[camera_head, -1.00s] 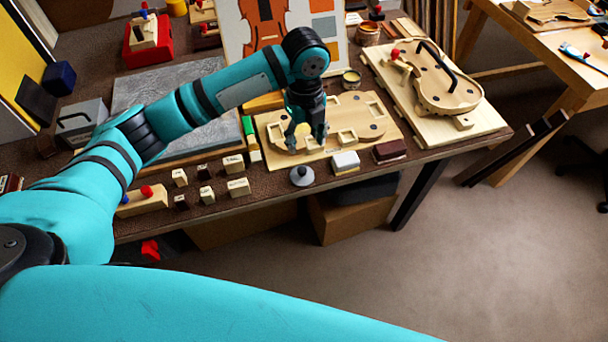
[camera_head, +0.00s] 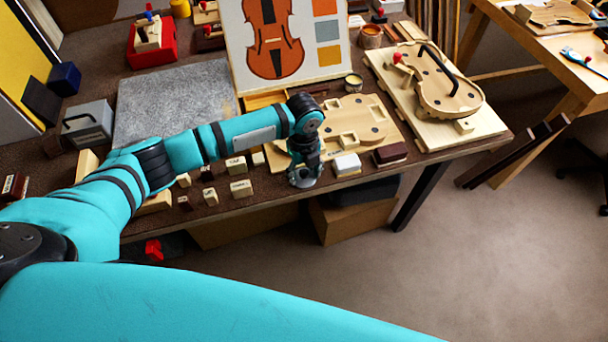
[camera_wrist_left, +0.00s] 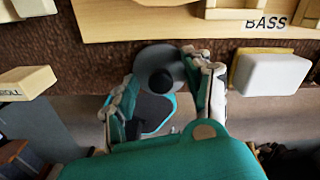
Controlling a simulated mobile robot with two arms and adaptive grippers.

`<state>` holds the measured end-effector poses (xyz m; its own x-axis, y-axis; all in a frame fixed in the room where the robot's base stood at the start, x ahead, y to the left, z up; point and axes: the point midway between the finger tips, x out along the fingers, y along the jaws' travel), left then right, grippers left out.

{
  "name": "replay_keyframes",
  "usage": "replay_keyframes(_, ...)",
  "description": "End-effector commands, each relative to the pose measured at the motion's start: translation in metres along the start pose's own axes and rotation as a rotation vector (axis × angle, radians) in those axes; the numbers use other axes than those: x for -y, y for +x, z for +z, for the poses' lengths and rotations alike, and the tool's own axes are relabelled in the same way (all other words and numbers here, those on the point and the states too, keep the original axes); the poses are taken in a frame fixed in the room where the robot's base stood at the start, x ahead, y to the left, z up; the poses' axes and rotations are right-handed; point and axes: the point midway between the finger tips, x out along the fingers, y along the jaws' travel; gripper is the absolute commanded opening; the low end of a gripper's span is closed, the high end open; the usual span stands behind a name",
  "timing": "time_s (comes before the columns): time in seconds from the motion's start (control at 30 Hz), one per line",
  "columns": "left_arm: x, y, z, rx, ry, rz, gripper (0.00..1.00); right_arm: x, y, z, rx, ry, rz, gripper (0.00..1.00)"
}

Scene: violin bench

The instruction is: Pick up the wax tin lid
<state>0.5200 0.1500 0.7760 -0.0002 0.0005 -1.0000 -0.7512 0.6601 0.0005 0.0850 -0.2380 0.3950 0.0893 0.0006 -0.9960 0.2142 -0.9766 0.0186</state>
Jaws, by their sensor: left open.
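The wax tin lid (camera_wrist_left: 150,58) is a round grey disc with a dark knob (camera_wrist_left: 160,82). It lies at the front edge of the bench, and the gripper mostly hides it in the head view. My left gripper (camera_head: 304,178) is directly above the lid, pointing down. In the wrist view its open fingers (camera_wrist_left: 160,90) stand on either side of the knob; I cannot tell whether they touch the lid. An open small tin (camera_head: 353,81) stands farther back on the bench. My right gripper is not in view.
A wooden board with cutouts (camera_head: 380,128) lies just behind the lid. A white-topped block (camera_head: 346,164) and a dark red block (camera_head: 390,154) sit to the right. Several small lettered blocks (camera_head: 241,189) stand to the left. Beyond the bench edge is open floor (camera_head: 400,270).

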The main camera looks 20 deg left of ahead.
Motion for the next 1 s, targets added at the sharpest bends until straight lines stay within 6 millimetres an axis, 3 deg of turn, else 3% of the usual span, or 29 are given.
replay_keyframes(0.2,0.0002,0.0003,-0.0001,0.000,0.000,0.000,0.49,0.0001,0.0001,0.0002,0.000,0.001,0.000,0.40)
replay_keyframes(0.57,0.0003,-0.0001,-0.0001,0.000,0.000,0.000,0.01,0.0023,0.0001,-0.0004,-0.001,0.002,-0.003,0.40)
replay_keyframes(1.0,0.0005,-0.0036,0.0002,0.000,0.000,-0.001,0.00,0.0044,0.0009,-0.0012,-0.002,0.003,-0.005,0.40)
